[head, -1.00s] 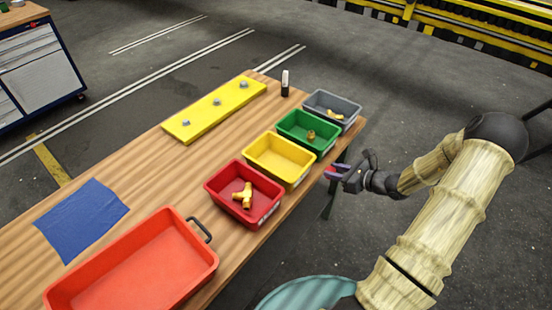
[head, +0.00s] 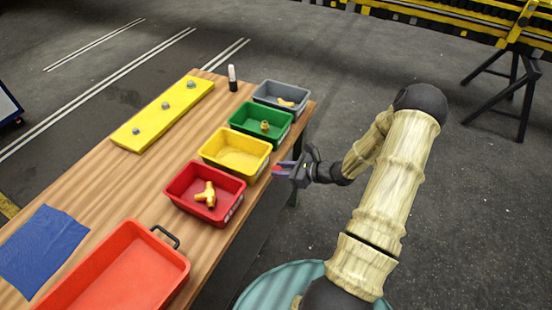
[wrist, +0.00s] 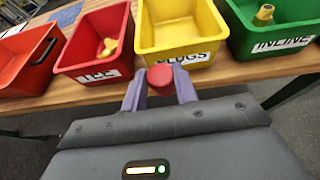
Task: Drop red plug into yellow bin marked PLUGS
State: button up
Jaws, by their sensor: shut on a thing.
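The red plug (wrist: 160,75) is between the two purple fingers of my gripper (wrist: 160,90) in the wrist view. My gripper is shut on it. The yellow bin (wrist: 183,53) marked PLUGS stands at the table edge, just beyond the plug, and the plug hides part of its label. In the head view my gripper (head: 284,170) is off the table's edge, to the right of and a little below the yellow bin (head: 236,154). The yellow bin looks empty. The plug (head: 279,170) shows only as a small red spot there.
A red bin (head: 205,193) with a yellow tee fitting and a green bin (head: 261,124) with a small fitting flank the yellow bin. A grey bin (head: 281,97) stands beyond. A larger orange-red tray (head: 118,270) with a black handle sits nearer. A yellow board (head: 163,112) lies behind the bins.

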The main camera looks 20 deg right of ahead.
jog(key=s+a+f, duration=0.1)
jog(key=a, duration=0.2)
jog(key=s+a+f+n+g+y, duration=0.1)
jog(key=a+f, duration=0.1)
jog(key=a, duration=0.2)
jog(key=s+a+f+n+g, duration=0.1)
jog(key=s+a, duration=0.1)
jog(key=a, duration=0.2)
jog(key=shift+s+a+f+y, duration=0.1)
jog(key=shift+f+y, duration=0.2)
jog(key=shift+f, duration=0.05)
